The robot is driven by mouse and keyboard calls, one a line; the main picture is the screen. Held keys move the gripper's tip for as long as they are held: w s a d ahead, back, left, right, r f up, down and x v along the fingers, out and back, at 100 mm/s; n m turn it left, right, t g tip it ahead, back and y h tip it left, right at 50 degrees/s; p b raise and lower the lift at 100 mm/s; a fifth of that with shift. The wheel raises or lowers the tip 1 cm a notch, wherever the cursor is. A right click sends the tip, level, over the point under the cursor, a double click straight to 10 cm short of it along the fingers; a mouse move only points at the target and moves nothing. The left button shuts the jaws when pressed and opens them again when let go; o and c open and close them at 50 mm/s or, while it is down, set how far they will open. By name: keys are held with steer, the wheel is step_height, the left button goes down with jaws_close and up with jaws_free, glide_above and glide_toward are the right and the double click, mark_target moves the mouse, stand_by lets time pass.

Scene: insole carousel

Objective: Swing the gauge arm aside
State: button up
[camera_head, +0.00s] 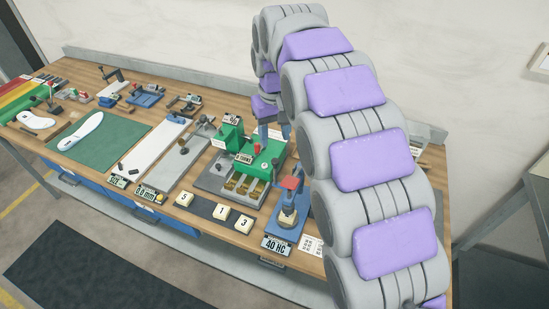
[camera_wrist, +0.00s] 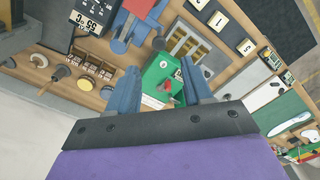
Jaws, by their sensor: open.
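My gripper (camera_wrist: 160,76) is open and empty; its two blue fingers stand apart in the wrist view. In the head view my gripper (camera_head: 273,132) hangs above the green fixture (camera_head: 262,160), its fingers partly hidden by my arm. The green fixture also shows between and beyond the fingers in the wrist view (camera_wrist: 157,80), with a red knob (camera_wrist: 167,86). A grey plate with black knobs (camera_head: 183,150) lies left of the fixture, behind a 0.0 mm display (camera_head: 151,194). I cannot tell for certain which part is the gauge arm.
A blue stand with a red top (camera_head: 290,200) is at the front, behind a 40 HC sign (camera_head: 276,245). Numbered tiles (camera_head: 220,212) lie along the front edge. A green mat (camera_head: 105,138) with a white insole (camera_head: 81,131) is at left. The wall is close behind.

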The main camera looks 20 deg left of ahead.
mark_target(275, 160)
step_height(275, 160, down, 8)
steer(key=shift+f+b, duration=0.25)
steer(key=shift+b, duration=0.55)
steer(key=shift+c, duration=0.3)
jaws_close()
